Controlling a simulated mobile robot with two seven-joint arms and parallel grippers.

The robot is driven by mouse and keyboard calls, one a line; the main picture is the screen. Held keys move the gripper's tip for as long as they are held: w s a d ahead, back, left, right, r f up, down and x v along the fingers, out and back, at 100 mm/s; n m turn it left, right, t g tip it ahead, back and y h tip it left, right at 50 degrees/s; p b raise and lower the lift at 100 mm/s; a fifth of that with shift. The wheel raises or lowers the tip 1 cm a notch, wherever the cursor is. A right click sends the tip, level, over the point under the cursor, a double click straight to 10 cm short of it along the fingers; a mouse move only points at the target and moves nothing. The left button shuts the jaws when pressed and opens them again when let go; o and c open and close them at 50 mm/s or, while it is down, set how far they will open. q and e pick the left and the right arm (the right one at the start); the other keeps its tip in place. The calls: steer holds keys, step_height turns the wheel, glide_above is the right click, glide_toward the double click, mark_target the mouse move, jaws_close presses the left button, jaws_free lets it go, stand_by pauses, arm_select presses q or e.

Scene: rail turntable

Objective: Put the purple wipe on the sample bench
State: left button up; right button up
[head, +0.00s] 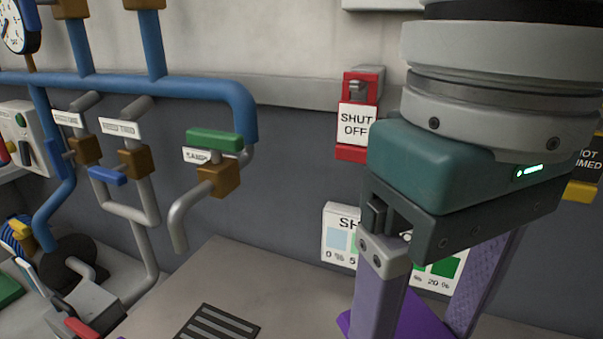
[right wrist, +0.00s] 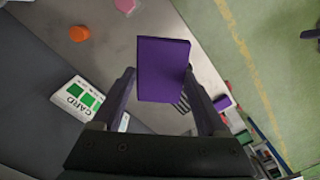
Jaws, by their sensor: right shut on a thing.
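The purple wipe (right wrist: 163,70) is a flat purple block between the fingers of my right gripper (right wrist: 160,82). In the head view the wipe (head: 408,318) shows low between the fingers of my right gripper (head: 420,325), partly hidden by the near finger. The gripper is shut on it. A grey bench top (head: 285,290) with a dark slotted grate lies below and to the left, under a spout labelled "SAMPL…"; it also shows in the wrist view (right wrist: 105,55). The wipe appears over this top; its height cannot be told. My left gripper is not in view.
Blue and grey pipes (head: 180,88) with coloured valve handles stand at the left. A red "SHUT OFF" switch (head: 357,122) is on the back wall. In the wrist view an orange disc (right wrist: 80,33) and a pink piece (right wrist: 125,5) lie on the bench top, beside a green floor (right wrist: 225,55).

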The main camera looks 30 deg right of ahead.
step_height(320, 180, down, 25)
steer(key=b, duration=1.1)
steer(key=shift+r, duration=0.2)
arm_select(q)
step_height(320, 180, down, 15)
steer(key=b, duration=0.1)
arm_select(e)
steer(key=shift+f, duration=2.4)
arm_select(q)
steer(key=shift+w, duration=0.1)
arm_select(e)
steer(key=o, duration=1.2)
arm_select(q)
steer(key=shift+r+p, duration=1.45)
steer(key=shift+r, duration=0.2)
arm_select(e)
steer(key=shift+w+r, duration=0.1)
steer(key=shift+r, duration=5.95)
